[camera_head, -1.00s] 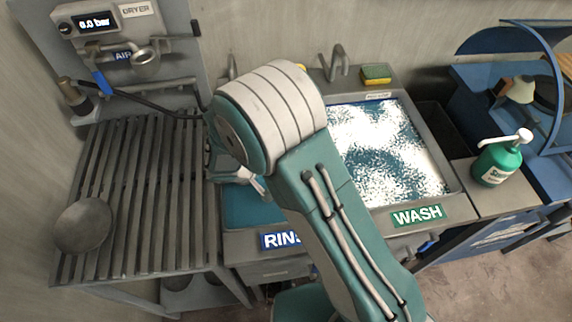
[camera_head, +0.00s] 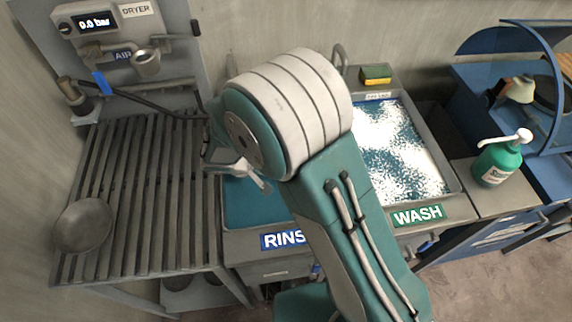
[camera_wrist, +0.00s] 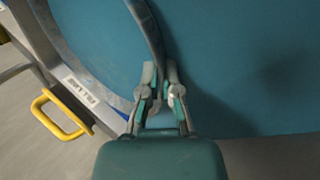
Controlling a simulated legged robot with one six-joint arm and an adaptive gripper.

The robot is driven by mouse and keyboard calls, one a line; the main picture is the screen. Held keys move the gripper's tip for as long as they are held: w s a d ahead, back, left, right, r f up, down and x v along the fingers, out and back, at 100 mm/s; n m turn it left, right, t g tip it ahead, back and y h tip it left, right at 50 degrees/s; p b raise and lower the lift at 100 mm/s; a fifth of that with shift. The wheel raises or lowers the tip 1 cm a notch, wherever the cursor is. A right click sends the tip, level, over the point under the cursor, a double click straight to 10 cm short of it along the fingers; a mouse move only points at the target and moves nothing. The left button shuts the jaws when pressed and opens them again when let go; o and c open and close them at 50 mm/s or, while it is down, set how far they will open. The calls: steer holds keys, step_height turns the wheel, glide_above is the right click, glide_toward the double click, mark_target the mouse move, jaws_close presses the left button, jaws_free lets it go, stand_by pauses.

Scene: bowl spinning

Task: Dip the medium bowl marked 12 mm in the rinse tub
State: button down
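My gripper (camera_wrist: 162,90) has its two fingers close together, pinched on the dark curved rim of a bowl (camera_wrist: 147,28) in the wrist view. Blue-green water shows on both sides of that rim. I cannot read a 12 mm mark on it, and most of the bowl is out of view or unclear. In the head view my arm hides the held bowl and most of the gripper. The rinse tub (camera_head: 240,241), with still blue-green water, lies below my wrist. Its right part is hidden by my arm. I cannot tell how deep the bowl sits.
Another round grey bowl (camera_head: 83,225) rests on the slatted rack (camera_head: 150,190) at left. The foamy wash tub (camera_head: 455,190) is right of my arm. A green pump bottle (camera_head: 497,162) stands farther right. A yellow handle (camera_wrist: 58,115) shows in the wrist view.

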step_height(320, 180, up, 11)
stand_by(1.1)
steer(key=shift+r, duration=0.1)
stand_by(0.8)
